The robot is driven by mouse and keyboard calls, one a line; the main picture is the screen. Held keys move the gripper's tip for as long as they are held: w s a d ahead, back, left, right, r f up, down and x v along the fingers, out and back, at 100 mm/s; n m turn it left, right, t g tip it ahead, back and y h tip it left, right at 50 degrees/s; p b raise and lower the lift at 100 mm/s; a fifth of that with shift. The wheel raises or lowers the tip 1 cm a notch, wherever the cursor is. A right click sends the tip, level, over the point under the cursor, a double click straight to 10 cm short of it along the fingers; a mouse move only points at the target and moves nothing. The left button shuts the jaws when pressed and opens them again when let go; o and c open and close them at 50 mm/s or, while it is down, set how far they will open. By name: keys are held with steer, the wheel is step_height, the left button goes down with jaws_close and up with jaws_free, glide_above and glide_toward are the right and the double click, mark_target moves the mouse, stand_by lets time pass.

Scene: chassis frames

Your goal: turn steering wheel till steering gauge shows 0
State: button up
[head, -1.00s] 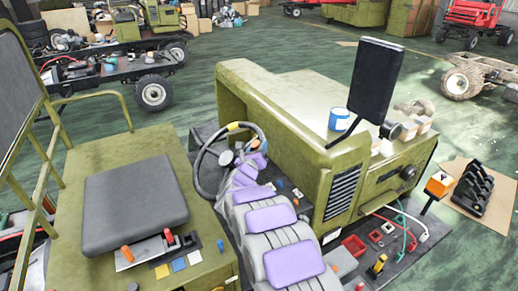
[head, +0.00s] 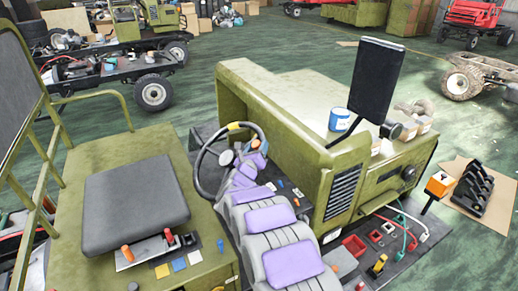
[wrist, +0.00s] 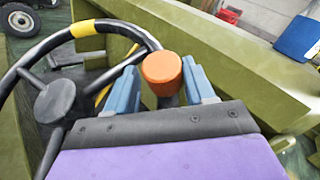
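The black steering wheel (head: 203,158) has a yellow band (head: 238,126) on its rim and shows large at the left of the wrist view (wrist: 58,95). An orange knob (wrist: 161,68) stands on a dark stem at the rim's right side. My gripper (wrist: 163,80) has its two blue fingers on either side of this knob. The fingers lie very close to the cap; whether they press on it I cannot tell. In the head view my gripper (head: 253,150) is at the wheel's right side. I cannot make out a steering gauge or its reading in either view.
A dark seat (head: 135,200) lies left of the wheel, with a small lever panel (head: 160,248) in front of it. The green hood (head: 290,100) rises close to my arm's right, carrying a dark upright panel (head: 375,80) and a blue-white can (head: 339,120).

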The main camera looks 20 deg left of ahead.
steer(key=shift+o, duration=1)
steer(key=shift+a, duration=0.35)
steer(key=shift+d, duration=0.35)
steer(key=s+d+b, duration=0.1)
steer(key=s+b, duration=0.3)
steer(key=s, duration=1.3)
steer(key=shift+d, duration=0.25)
